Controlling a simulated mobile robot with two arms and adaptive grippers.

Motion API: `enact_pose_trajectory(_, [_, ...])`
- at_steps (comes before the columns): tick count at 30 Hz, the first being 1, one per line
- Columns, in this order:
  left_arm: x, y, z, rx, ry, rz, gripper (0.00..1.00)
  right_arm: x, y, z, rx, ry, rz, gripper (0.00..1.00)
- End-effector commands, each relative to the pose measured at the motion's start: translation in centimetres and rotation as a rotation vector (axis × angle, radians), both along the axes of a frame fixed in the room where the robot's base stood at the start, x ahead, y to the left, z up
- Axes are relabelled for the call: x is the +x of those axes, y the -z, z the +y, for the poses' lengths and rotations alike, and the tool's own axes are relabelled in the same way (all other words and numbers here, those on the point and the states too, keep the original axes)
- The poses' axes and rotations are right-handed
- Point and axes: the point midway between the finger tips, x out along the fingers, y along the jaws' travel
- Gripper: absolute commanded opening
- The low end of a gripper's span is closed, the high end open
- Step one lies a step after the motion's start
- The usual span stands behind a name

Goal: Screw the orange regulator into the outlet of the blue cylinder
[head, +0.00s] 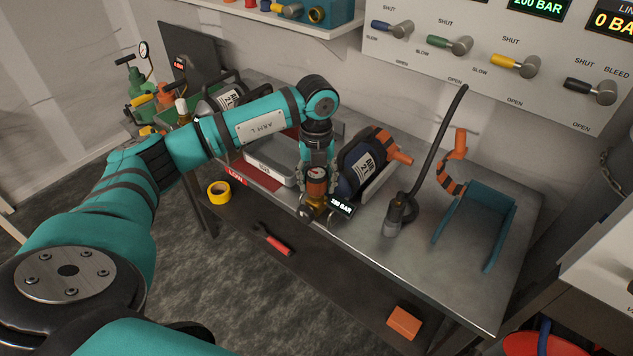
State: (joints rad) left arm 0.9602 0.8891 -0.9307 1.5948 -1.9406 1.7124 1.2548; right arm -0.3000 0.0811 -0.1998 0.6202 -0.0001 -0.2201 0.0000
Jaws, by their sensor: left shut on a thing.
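The blue cylinder (350,183) lies tilted on a cradle on the steel bench, with a white label and an orange part at its far right end. My left gripper (318,172) points down at the cylinder's near left end and is shut on the orange regulator (316,187), which carries a small round gauge. Brass fittings (312,208) show just below the regulator. The outlet itself is hidden, and I cannot tell whether the threads are engaged. A small display reading 280 BAR (342,206) sits beside the fittings. My right gripper is out of view.
A black hose with a grey fitting (396,217), an orange-and-black handle-like piece (451,178) and a teal cradle (490,206) stand to the right. A metal tray (268,170) lies left.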

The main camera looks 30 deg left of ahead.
Motion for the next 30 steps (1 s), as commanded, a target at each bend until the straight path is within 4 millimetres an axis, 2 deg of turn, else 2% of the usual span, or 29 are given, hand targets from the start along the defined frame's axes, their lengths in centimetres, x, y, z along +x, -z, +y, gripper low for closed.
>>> enact_pose_trajectory(5, [0.1,0.2,0.0,0.0,0.209,-0.003,0.07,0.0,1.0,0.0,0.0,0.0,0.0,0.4])
enact_pose_trajectory(30, [0.0,0.2,0.0,0.001,1.69,-0.001,0.08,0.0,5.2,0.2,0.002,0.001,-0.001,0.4])
